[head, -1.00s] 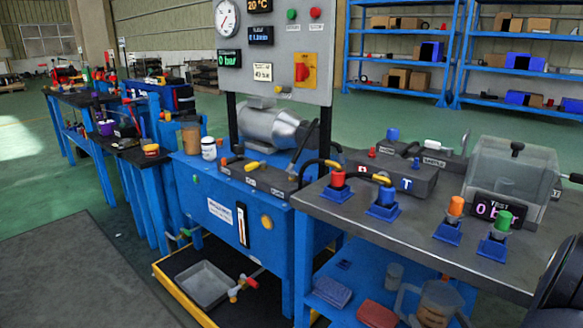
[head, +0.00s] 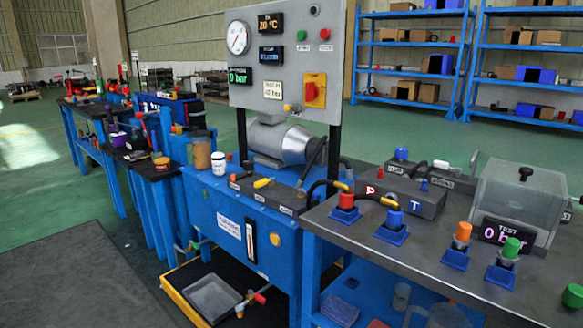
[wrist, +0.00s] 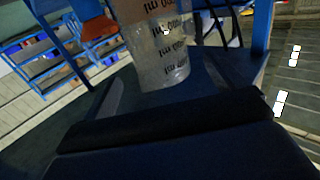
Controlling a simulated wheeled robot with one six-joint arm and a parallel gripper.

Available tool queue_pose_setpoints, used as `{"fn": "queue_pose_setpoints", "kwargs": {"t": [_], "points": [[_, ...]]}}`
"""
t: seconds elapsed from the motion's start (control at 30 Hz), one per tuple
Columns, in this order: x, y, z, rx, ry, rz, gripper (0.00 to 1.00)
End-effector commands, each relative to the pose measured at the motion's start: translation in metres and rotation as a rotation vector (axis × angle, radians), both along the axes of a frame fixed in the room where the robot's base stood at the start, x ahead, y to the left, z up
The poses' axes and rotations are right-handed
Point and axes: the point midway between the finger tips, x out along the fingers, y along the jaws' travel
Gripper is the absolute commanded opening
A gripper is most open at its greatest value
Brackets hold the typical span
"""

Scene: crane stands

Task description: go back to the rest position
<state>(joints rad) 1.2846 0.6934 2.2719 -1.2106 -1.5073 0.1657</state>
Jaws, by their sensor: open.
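My gripper (wrist: 160,92) shows in the wrist view as dark parts across the foreground, with a finger on each side and an open gap between. A clear measuring container (wrist: 162,62) with black "ml" markings and a brownish content stands beyond the gap, upside down in that picture. I cannot tell its exact distance from the fingers; no grip on it shows. In the head view my gripper is not seen. A clear jug (head: 447,316) is cut off at the bottom edge, on the shelf under the right bench.
The grey bench top (head: 345,232) carries red, blue, orange and green capped couplings and a clear-covered test box (head: 520,195). The blue pump unit (head: 228,215) stands left of it, with a yellow-edged drip tray (head: 178,298) below.

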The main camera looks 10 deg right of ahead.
Motion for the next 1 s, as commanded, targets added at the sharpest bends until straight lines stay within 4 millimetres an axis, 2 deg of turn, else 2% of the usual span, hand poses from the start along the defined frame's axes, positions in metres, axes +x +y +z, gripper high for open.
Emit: {"fn": "queue_pose_setpoints", "kwargs": {"t": [0.5,1.0], "points": [[-0.059,0.004,0.001,0.002,0.0,-0.005,0.92],[-0.107,0.008,0.001,0.001,-0.002,-0.004,0.92]]}}
